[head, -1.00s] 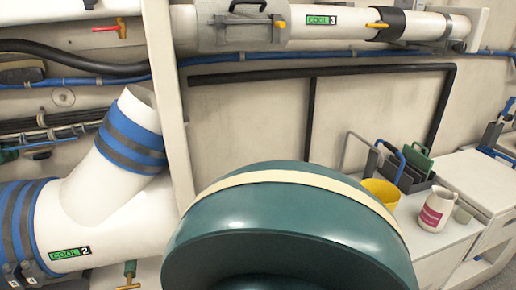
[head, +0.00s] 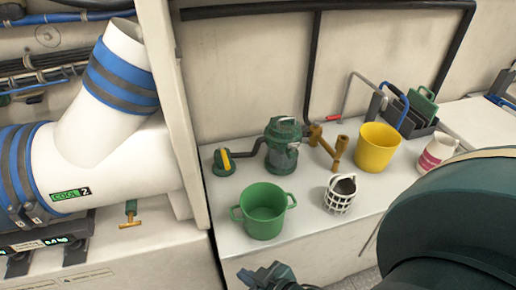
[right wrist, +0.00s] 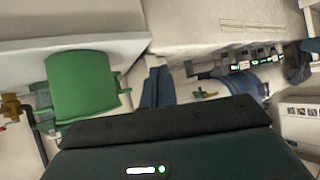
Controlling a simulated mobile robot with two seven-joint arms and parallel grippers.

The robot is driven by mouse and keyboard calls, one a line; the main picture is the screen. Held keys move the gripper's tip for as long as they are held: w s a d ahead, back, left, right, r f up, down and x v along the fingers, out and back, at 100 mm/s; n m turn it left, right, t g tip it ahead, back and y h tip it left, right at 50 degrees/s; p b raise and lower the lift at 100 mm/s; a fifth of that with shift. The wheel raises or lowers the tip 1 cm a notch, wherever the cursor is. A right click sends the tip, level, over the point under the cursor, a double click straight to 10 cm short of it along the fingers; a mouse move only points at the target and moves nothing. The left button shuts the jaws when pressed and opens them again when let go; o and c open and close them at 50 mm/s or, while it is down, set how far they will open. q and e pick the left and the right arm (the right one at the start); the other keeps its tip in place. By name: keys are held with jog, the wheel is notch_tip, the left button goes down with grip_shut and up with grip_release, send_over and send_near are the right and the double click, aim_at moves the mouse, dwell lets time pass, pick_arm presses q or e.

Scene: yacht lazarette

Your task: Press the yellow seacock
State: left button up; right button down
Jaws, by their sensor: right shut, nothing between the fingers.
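A yellow-brown valve-like fitting with a red lever, which I take as the yellow seacock (head: 340,150), stands on the white counter behind the white basket. Part of it shows at the left edge of the right wrist view (right wrist: 14,108). My right gripper (head: 268,272) is low at the counter's front edge, in front of the green pot and apart from the seacock. In the right wrist view its dark fingers (right wrist: 157,78) are together and empty. My left gripper is not in view.
A green pot (head: 264,211), white basket (head: 338,198), green strainer (head: 283,147), green round fitting with yellow lever (head: 224,162) and yellow bucket (head: 376,147) crowd the counter (head: 300,237). A white pipe (head: 110,150) is at left. My arm covers the lower right.

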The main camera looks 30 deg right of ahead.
jog(key=shift+s+d, duration=0.1)
jog(key=shift+d, duration=0.15)
